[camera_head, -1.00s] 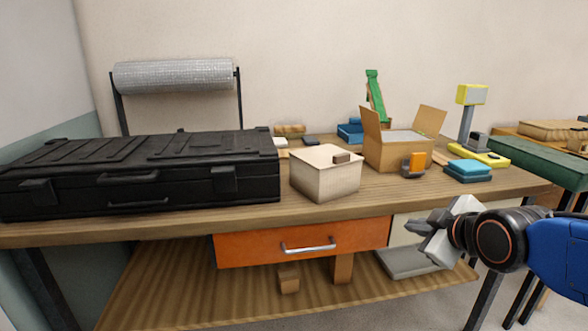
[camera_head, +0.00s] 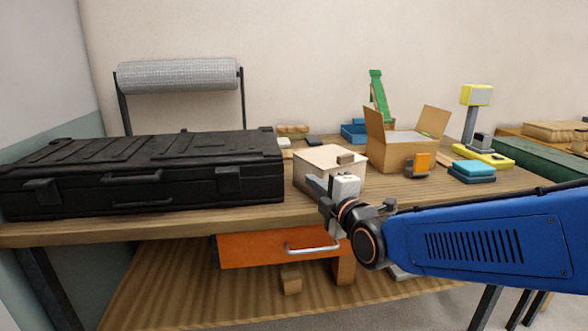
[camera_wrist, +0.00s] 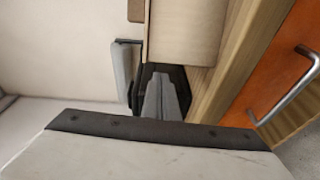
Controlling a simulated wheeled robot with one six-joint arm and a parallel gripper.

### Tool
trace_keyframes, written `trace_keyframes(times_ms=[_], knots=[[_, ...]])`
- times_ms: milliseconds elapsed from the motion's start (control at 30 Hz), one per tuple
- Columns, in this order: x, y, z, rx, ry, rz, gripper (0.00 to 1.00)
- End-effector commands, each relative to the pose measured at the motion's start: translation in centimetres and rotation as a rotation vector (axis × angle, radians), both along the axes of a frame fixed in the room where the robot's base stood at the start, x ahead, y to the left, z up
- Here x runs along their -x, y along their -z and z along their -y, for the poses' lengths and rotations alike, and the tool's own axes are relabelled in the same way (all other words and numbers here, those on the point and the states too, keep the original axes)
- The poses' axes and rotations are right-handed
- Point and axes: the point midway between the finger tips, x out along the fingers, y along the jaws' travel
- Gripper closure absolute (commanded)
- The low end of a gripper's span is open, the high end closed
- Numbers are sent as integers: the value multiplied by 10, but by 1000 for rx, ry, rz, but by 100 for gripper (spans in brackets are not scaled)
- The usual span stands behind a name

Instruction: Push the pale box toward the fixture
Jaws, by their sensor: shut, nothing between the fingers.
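The pale box (camera_head: 325,157) stands on the wooden workbench, right of the black case, with a small brown block on its top. My gripper (camera_head: 316,186) is shut and empty in front of the box's near face, hiding part of it. I cannot tell whether it touches the box. In the wrist view the shut fingers (camera_wrist: 160,92) point toward the dark case, and a pale box surface (camera_wrist: 185,30) lies just beyond and beside them. No object is clearly identifiable as the fixture.
The black case (camera_head: 140,172) fills the bench's left side. An open cardboard box (camera_head: 390,155) stands right of the pale box, with an orange-faced item (camera_head: 422,163) before it. Teal blocks (camera_head: 473,168) and a yellow-based device (camera_head: 482,155) sit farther right. An orange drawer (camera_head: 260,248) hangs below.

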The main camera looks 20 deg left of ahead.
Motion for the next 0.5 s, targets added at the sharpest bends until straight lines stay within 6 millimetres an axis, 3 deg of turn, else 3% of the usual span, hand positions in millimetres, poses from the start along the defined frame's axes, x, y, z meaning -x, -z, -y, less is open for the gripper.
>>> trace_keyframes(times_ms=[267,500], knots=[[-8,1,-6,21,9,61,100],[-30,2,-28,22,9,61,100]])
